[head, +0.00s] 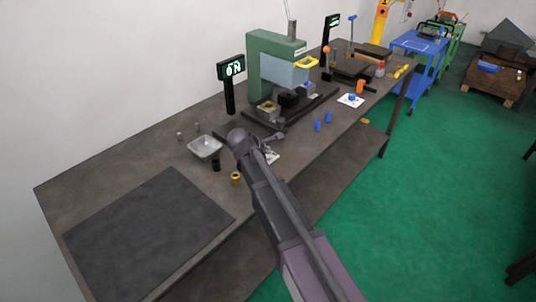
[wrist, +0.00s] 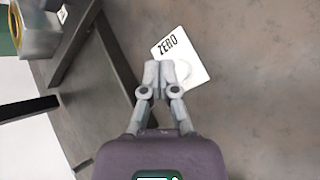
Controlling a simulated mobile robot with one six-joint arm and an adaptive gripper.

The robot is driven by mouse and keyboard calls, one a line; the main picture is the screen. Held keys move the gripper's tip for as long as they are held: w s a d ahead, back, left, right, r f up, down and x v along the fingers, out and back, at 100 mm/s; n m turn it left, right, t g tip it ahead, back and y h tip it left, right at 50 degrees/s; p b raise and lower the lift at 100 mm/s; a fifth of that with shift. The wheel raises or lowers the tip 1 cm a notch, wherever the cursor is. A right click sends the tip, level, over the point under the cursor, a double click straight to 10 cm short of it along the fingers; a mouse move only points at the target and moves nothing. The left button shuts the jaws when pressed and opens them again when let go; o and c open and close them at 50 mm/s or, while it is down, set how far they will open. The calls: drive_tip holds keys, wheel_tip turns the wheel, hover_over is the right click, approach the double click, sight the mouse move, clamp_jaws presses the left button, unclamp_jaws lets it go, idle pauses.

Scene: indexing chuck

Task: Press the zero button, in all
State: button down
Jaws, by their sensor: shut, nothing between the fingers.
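My gripper (wrist: 159,70) is shut and empty.
A green press (head: 262,55) and a display on a post (head: 231,68) stand behind. A metal bowl (head: 205,147), a black cylinder (head: 216,165) and a brass cylinder (head: 235,178) are to the left. Blue pegs (head: 317,125) stand to the right. A dark mat (head: 150,230) lies clear.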

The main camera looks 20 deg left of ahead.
sight(267, 156)
drive_tip(key=shift+r, duration=0.25)
wheel_tip(267, 156, up, 5)
drive_tip(key=p, duration=0.5)
drive_tip(key=shift+f, duration=0.1)
idle(0.3)
drive_tip(key=shift+d, duration=0.1)
idle(0.7)
drive_tip(key=s+d+f+m+g, duration=0.25)
drive_tip(key=d+m, duration=0.35)
drive_tip(key=d, duration=0.7)
drive_tip(key=s+d+f+m+g, duration=0.1)
drive_tip(key=d+f+m+g, duration=0.15)
drive_tip(key=d+m, duration=0.7)
drive_tip(key=s+d+m+g+y, duration=0.1)
drive_tip(key=s+d+m, duration=0.3)
drive_tip(key=d, duration=0.6)
drive_tip(key=s+d+m+g+y, duration=0.1)
drive_tip(key=s+d+m, duration=0.3)
drive_tip(key=s+d, duration=0.5)
drive_tip(key=shift+d+f+g+y, duration=0.3)
drive_tip(key=shift+d+f+g, duration=0.05)
drive_tip(key=shift+d+g, duration=0.6)
